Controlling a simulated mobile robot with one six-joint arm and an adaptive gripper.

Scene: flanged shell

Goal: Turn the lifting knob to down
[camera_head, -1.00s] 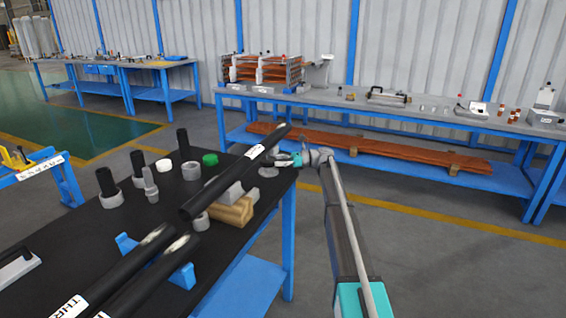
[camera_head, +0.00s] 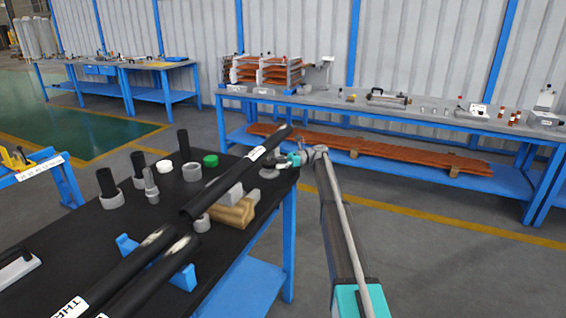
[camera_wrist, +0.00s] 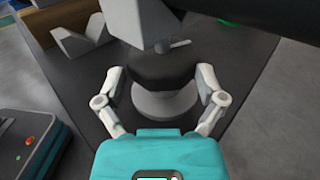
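A dark knob-like part (camera_wrist: 163,68) with a pale grey round base (camera_wrist: 165,103) stands on the black table; it seems to be the lifting knob. In the wrist view, my gripper (camera_wrist: 159,72) is open, with one finger on each side of this part. I see gaps between the fingers and the part. A grey block (camera_wrist: 140,20) stands just beyond it and hides some of its top. In the head view, my gripper (camera_head: 296,159) is small at the table's right corner, by the grey round base (camera_head: 268,172).
A long black tube (camera_head: 235,174) lies across the table near my gripper. The black table (camera_head: 100,235) also holds grey sleeves, a green ring (camera_head: 210,160) and a wooden block (camera_head: 233,212). A long blue workbench (camera_head: 420,118) stands behind. The floor to the right is clear.

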